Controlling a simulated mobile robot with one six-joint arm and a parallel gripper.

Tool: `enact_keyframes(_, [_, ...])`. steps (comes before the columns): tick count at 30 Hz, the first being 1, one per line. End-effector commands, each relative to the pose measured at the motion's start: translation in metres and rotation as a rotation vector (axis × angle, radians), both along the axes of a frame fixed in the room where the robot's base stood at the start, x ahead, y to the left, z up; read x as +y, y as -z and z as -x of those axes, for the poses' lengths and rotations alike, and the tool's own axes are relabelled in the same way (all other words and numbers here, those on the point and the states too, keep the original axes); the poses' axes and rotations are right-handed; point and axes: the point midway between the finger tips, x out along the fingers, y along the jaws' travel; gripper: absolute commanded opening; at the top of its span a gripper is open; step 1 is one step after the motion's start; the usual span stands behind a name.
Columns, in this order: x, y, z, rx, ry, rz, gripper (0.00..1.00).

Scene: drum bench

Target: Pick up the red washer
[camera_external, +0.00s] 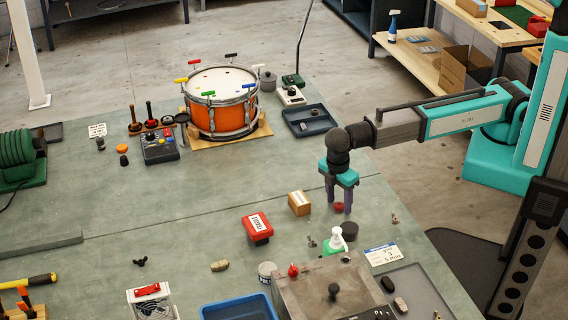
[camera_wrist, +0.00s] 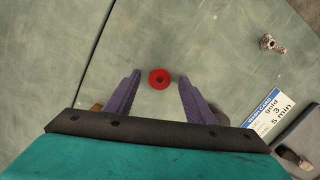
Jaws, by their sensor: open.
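The red washer (camera_wrist: 159,79) is a small red ring with a dark hole, lying flat on the bench. In the wrist view it lies between and slightly beyond the tips of my gripper (camera_wrist: 158,78), whose two purple fingers are apart and empty. In the external view my gripper (camera_external: 339,208) points down over the bench, right of centre, and the washer (camera_external: 338,206) shows partly behind and between the fingers. I cannot tell the exact height of the fingertips above the bench.
A small brown box (camera_external: 299,203) and a red box (camera_external: 257,228) stand to the left. A white-topped green bottle (camera_external: 335,239), a dark cylinder (camera_external: 350,231) and a label card (camera_external: 382,255) are nearer the camera. A small metal fitting (camera_wrist: 270,43) lies to the right. An orange drum (camera_external: 221,108) stands farther back.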

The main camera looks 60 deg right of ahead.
Motion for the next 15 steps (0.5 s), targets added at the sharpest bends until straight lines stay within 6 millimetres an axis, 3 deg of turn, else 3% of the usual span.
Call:
enact_keyframes(10, [0.0001, -0.0003, -0.0001, 0.000, 0.000, 0.000, 0.49])
enact_keyframes(15, [0.0001, -0.0003, -0.0001, 0.000, 0.000, 0.000, 0.21])
